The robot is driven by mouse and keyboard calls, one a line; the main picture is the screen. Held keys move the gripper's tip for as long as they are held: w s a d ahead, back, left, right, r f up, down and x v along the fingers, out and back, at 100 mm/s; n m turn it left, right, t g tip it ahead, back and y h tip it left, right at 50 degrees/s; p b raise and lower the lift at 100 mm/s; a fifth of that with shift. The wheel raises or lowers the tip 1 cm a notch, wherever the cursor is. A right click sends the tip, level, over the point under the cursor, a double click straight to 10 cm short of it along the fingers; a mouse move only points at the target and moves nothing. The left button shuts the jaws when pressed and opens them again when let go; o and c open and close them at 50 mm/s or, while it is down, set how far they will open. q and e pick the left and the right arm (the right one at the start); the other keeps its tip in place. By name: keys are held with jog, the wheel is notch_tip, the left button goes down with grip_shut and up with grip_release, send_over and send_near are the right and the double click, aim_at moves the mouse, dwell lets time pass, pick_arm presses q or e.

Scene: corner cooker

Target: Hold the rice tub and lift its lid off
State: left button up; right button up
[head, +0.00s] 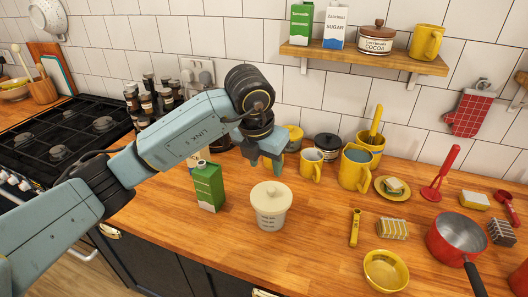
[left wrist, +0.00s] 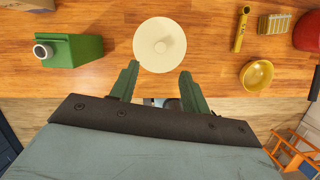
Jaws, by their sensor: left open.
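The rice tub (head: 271,210) is a cream, slightly see-through tub standing upright on the wooden counter. Its round cream lid (head: 271,195), with a small knob on top, sits on it. In the left wrist view the lid (left wrist: 160,40) shows from above, just beyond my fingertips. My left gripper (head: 264,166) is open and empty, pointing down above and behind the tub in the head view. In the left wrist view its two green fingers (left wrist: 159,72) are spread, with the lid's near edge between their tips. My right gripper does not show.
A green carton (head: 208,187) stands close left of the tub. Yellow mugs (head: 355,168) and dark-lidded jars are behind it. A yellow spoon (head: 355,228), a yellow bowl (head: 386,270) and a red pan (head: 456,240) lie to the right. The counter in front of the tub is clear.

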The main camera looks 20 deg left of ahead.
aim_at(271, 189)
pick_arm(q)
jog(key=x, duration=1)
jog(key=shift+d+p, duration=0.1)
jog(key=shift+p, duration=0.2)
grip_shut()
